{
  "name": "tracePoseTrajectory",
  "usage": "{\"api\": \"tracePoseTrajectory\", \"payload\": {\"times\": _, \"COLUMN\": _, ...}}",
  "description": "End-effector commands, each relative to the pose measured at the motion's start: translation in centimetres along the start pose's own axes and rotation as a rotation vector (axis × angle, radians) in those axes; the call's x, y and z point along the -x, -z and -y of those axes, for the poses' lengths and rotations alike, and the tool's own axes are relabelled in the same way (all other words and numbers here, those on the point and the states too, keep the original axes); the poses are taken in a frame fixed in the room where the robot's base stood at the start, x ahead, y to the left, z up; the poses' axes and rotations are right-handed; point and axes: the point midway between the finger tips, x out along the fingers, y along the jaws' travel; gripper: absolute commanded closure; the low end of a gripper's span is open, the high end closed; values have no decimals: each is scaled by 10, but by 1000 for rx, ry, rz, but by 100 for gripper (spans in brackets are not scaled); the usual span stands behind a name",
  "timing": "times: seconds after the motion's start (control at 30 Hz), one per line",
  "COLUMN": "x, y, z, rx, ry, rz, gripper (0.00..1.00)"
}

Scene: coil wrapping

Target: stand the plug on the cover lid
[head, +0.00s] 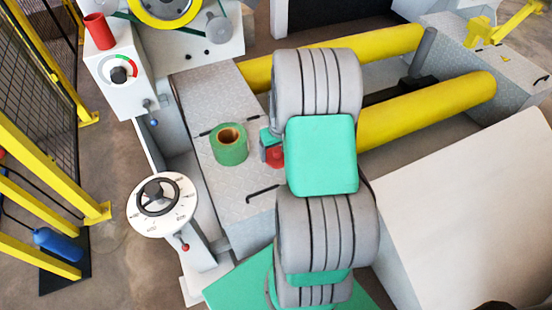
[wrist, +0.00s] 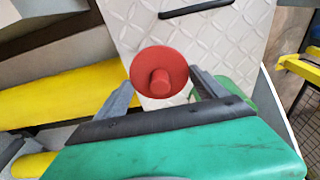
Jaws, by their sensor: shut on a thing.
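The plug (wrist: 159,75) is red, with a round disc and a short knob. In the wrist view it sits between the two grey fingers of my gripper (wrist: 160,82), which are shut on it. In the head view the plug (head: 275,156) shows as a red patch beside my gripper (head: 268,145), partly hidden by my green arm. The cover lid (head: 205,92) is grey tread plate with black handles; it also shows behind the plug in the wrist view (wrist: 220,28). My gripper is over its right side. Whether the plug touches the lid I cannot tell.
A green tape roll (head: 229,150) stands on the lid just left of my gripper. Yellow rollers (head: 430,108) lie to the right. A control box (head: 120,85) with a red cup (head: 99,31) and a handwheel post (head: 160,196) stand left. The lid's upper part is clear.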

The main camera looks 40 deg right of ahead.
Motion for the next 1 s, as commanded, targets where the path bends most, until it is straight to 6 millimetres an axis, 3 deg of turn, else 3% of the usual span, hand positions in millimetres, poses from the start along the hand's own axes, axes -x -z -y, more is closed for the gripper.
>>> {"api": "tracePoseTrajectory", "payload": {"times": 0.03, "x": -15, "y": 6, "z": -2, "rx": 0, "ry": 1, "rz": 2, "gripper": 61}}
{"api": "tracePoseTrajectory", "payload": {"times": 0.2, "x": -34, "y": 20, "z": -6, "rx": 1, "ry": -1, "rz": -1, "gripper": 61}}
{"api": "tracePoseTrajectory", "payload": {"times": 0.43, "x": -69, "y": 19, "z": -7, "rx": 1, "ry": 0, "rz": 1, "gripper": 61}}
{"api": "tracePoseTrajectory", "payload": {"times": 0.8, "x": -74, "y": 19, "z": -8, "rx": 1, "ry": -1, "rz": -2, "gripper": 61}}
{"api": "tracePoseTrajectory", "payload": {"times": 0.83, "x": -72, "y": 19, "z": -8, "rx": 1, "ry": -1, "rz": -2, "gripper": 17}}
{"api": "tracePoseTrajectory", "payload": {"times": 1.0, "x": -72, "y": 19, "z": -8, "rx": 1, "ry": -1, "rz": -2, "gripper": 3}}
